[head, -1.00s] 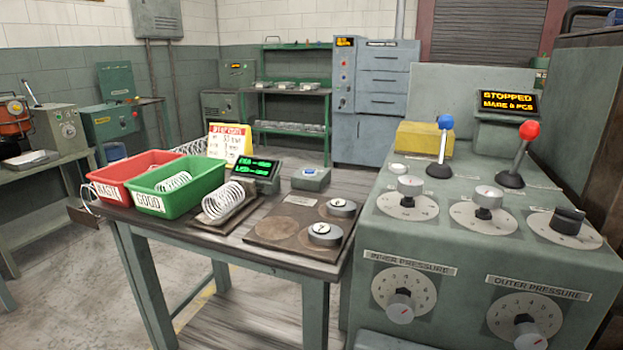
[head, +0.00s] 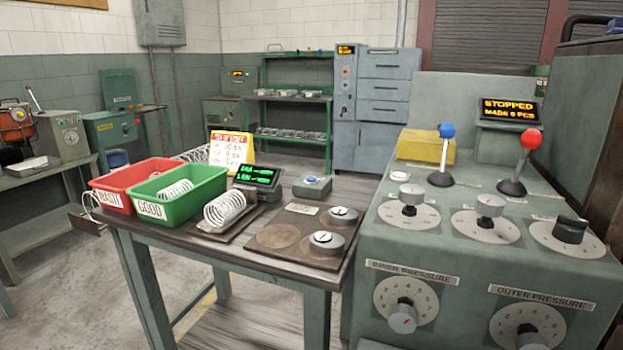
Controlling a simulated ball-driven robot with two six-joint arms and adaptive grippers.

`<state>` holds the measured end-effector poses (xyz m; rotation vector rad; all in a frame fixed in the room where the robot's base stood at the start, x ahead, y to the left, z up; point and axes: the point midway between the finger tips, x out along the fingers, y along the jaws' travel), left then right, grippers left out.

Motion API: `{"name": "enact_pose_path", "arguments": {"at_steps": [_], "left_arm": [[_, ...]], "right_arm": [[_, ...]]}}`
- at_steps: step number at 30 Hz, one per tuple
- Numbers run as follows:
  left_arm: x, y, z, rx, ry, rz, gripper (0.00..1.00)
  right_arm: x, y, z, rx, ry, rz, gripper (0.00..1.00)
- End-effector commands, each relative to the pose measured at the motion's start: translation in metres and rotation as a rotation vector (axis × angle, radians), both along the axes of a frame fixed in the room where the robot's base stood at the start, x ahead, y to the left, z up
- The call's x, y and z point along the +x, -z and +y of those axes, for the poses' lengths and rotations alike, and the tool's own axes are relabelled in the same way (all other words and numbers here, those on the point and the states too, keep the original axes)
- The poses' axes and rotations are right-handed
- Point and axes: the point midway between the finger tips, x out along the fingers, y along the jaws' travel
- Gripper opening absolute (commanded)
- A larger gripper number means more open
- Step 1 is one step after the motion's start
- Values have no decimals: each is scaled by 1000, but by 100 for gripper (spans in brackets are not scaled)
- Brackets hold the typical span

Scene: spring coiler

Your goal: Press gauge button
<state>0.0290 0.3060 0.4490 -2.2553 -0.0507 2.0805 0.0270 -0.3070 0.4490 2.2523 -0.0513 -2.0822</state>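A small grey box with a blue button (head: 311,180) on top stands on the table, right of the gauge display (head: 257,175). The display's green text seems to read DIA and LEN with dashes. A coiled spring (head: 229,207) rests on a dark plate in front of the display. Neither of my grippers is in view, and nothing touches the button.
A red bin (head: 108,191) and a green bin (head: 166,213) holding springs stand on the table's left side. A dark board (head: 275,237) with two round dials lies at the front right. The green machine (head: 450,245) with knobs and levers borders the table's right; its screen (head: 508,111) reads STOPPED.

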Motion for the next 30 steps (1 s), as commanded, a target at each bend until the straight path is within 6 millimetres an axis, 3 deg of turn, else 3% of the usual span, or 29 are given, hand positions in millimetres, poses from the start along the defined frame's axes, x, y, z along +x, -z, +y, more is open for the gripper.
{"name": "enact_pose_path", "arguments": {"at_steps": [2, 13, 30], "left_arm": [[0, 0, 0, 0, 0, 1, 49], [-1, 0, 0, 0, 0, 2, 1], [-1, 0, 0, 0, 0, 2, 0]], "right_arm": [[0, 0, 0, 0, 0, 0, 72], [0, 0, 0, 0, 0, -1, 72], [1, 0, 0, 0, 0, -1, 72]]}}
